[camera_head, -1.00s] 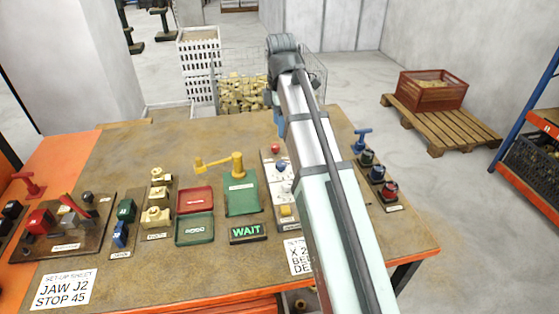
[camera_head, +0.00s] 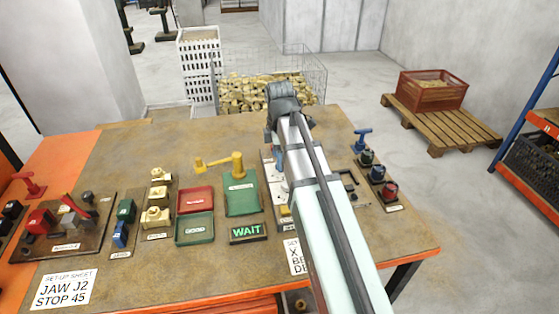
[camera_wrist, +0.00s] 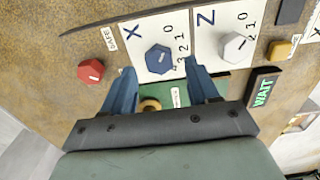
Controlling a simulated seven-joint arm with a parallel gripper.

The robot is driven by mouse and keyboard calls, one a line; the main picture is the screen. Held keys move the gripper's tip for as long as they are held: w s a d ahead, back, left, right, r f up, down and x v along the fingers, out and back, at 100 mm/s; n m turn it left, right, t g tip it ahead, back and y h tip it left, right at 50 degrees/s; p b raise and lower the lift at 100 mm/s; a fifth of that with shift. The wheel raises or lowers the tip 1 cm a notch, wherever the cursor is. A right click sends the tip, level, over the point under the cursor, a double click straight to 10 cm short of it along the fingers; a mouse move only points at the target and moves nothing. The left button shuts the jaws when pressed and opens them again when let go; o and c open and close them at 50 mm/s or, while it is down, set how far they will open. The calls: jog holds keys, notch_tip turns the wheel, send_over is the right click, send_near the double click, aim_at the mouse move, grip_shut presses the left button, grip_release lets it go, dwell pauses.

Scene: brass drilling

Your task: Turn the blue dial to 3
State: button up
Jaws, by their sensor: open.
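The blue dial (camera_wrist: 160,59) is a hexagonal knob with a white mark, on a white plate (camera_wrist: 136,36) lettered X with numbers beside it. In the wrist view it sits beyond and between the two blue fingers of my gripper (camera_wrist: 158,82), which are apart with nothing held. I cannot tell how far the fingers are from the dial. A white dial (camera_wrist: 235,46) on a plate lettered Z stands to its right.
A red hexagonal knob (camera_wrist: 91,70) stands left of the blue dial. A yellow button (camera_wrist: 279,50) and the lit WAIT sign (camera_head: 247,232) are nearby.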

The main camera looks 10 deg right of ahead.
jog(key=shift+f, duration=1)
jog(key=shift+c, duration=0.4)
jog(key=c, duration=1)
jog(key=shift+o, duration=0.2)
